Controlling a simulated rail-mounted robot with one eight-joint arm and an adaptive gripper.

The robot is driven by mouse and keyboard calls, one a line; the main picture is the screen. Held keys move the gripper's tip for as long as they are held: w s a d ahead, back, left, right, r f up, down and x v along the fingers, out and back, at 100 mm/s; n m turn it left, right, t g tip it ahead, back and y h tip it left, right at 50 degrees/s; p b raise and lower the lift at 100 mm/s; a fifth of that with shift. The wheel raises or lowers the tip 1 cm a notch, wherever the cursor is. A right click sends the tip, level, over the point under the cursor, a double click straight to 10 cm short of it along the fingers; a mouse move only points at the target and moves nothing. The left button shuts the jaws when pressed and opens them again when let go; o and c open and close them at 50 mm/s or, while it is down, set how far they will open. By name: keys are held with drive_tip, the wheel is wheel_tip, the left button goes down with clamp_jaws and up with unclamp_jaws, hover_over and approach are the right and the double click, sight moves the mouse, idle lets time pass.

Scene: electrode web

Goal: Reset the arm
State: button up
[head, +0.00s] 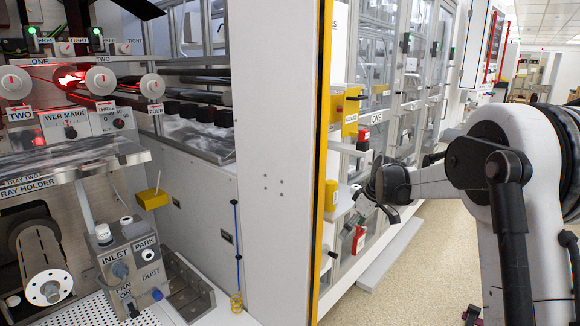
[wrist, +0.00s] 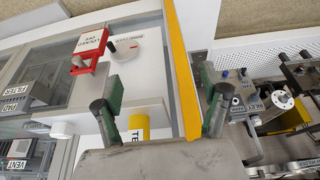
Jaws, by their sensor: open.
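My gripper (head: 378,192) is at the end of my arm at the right of the head view, held up in front of the white machine panel marked ONE. In the wrist view its two fingers (wrist: 160,105) with green pads stand wide apart and nothing is between them. A yellow post edge (wrist: 182,70) and a yellow cylinder (wrist: 138,126) lie behind the fingers. The gripper seems clear of the machine, though its exact distance cannot be told.
A white cabinet (head: 275,130) with a yellow edge (head: 321,130) stands left of my gripper. A red lockout tag (head: 359,240) hangs below it. At far left are a roller (head: 45,265) and a box marked INLET and PARK (head: 128,262). The aisle floor (head: 425,265) is open.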

drive_tip(key=s+r+m+t+h, duration=0.1)
drive_tip(key=s+r+m, duration=0.1)
drive_tip(key=s+r, duration=0.65)
drive_tip(key=s+r+m+t+h, duration=0.1)
drive_tip(key=s+r+m, duration=0.25)
drive_tip(key=s, duration=0.95)
drive_tip(key=s+f+m+t, duration=0.1)
drive_tip(key=s+f+m, duration=0.1)
drive_tip(key=s, duration=0.9)
drive_tip(key=s+f+m+t+h, duration=0.1)
drive_tip(key=s+f+m, duration=0.1)
drive_tip(key=s, duration=1)
drive_tip(key=shift+d, duration=0.15)
